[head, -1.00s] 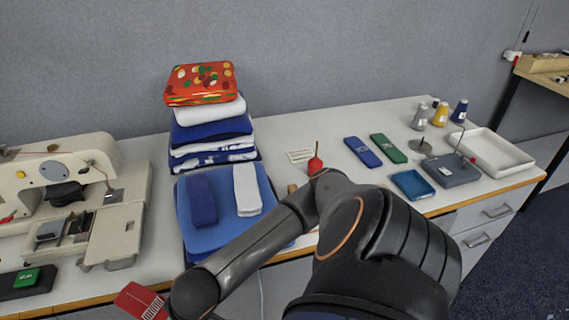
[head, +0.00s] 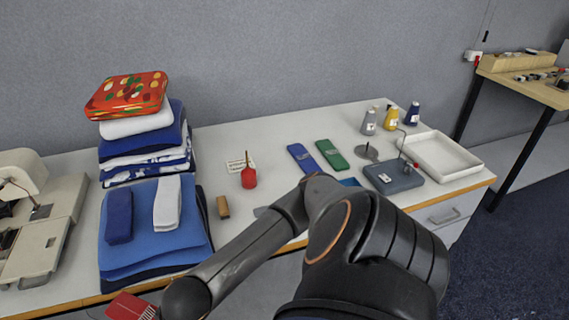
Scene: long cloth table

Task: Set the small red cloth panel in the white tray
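The small red cloth panel (head: 128,306) shows at the bottom left edge of the head view, with pale marks on it, partly cut off by the frame. It sits at the end of my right arm, whose forearm reaches down and left. It keeps its place by that arm while the table shifts, so it is held; the fingers themselves are hidden. The white tray (head: 447,160) lies at the right end of the table, empty, far from the panel. My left gripper is not in view.
A grey-blue block with a thin rod (head: 394,177) stands against the tray's left side. Thread spools (head: 390,119) stand behind it. Blue (head: 303,158) and green (head: 332,154) cases, a red oiler (head: 248,177) and folded cloth stacks (head: 150,225) lie further left. A sewing machine (head: 40,225) stands at far left.

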